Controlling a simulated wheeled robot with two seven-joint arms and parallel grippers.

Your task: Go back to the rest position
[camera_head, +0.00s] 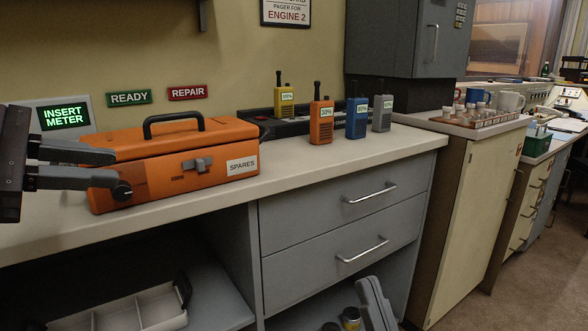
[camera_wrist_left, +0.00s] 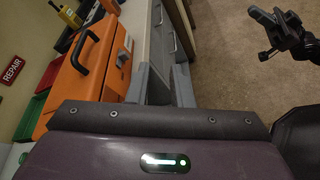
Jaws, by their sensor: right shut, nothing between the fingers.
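My left gripper (camera_head: 114,168) comes in from the left in the head view, in front of the orange spares toolbox. Its two grey fingers are apart with nothing clearly between them. The fingers also show in the left wrist view (camera_wrist_left: 168,82), spread beside the counter front. My right gripper (camera_wrist_left: 266,22) shows small at the upper right of the left wrist view, above the brown floor. It is shut and empty.
The orange toolbox (camera_head: 225,140) stands on the counter (camera_head: 345,160). Several radios, among them a blue one (camera_head: 356,118), stand at the charger behind. A divided tray (camera_head: 138,312) lies on the shelf below. Drawer handles (camera_head: 370,193) stick out.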

